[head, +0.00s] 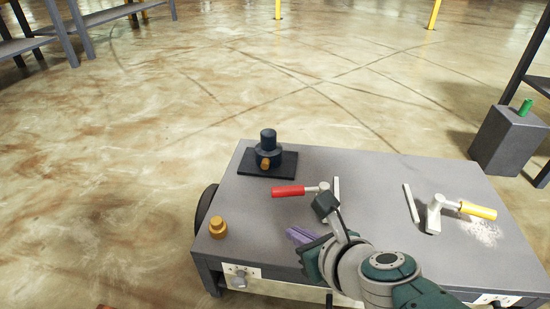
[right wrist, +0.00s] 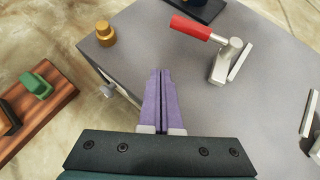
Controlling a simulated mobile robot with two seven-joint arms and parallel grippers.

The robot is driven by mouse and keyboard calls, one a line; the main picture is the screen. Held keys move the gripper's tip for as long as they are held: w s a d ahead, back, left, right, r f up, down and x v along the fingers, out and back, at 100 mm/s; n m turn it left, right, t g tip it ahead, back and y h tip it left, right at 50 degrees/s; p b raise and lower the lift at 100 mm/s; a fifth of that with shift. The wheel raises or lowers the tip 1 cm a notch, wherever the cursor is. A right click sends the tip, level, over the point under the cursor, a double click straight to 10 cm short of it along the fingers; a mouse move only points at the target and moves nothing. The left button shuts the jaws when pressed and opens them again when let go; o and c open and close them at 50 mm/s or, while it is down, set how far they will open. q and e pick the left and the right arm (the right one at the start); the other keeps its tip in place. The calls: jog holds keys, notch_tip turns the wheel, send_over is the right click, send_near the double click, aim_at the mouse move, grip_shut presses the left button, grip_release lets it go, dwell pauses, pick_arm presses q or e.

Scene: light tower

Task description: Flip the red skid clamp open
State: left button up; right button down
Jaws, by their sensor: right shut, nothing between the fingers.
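The red skid clamp has a red handle (head: 288,191) pointing left from a pale metal body (head: 325,188) on the grey skid top (head: 350,165). The handle lies low, roughly level. In the right wrist view the red handle (right wrist: 197,28) is at the top, with its metal body (right wrist: 226,62) to the right. My right gripper (head: 291,233) has purple fingers, shut and empty. It is on the near side of the handle, apart from it. The fingers also show in the right wrist view (right wrist: 160,75). My right arm partly covers the area near the clamp body. My left gripper is not in view.
A yellow-handled clamp (head: 478,210) stands at the right. A dark cylindrical fitting (head: 268,140) on a black plate is behind the red handle. A brass knob (head: 218,227) stands at the left edge. A wooden board (right wrist: 58,98) with a green piece (right wrist: 36,85) lies beyond the skid edge.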

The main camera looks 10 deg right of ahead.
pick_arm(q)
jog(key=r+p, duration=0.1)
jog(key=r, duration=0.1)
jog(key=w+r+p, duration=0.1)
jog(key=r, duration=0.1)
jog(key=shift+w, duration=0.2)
pick_arm(e)
jog(key=s+r, duration=0.2)
jog(key=r, duration=0.1)
jog(key=shift+s+a, duration=0.3)
jog(key=shift+a, duration=0.05)
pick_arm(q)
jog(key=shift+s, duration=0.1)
pick_arm(e)
jog(key=shift+r, duration=0.1)
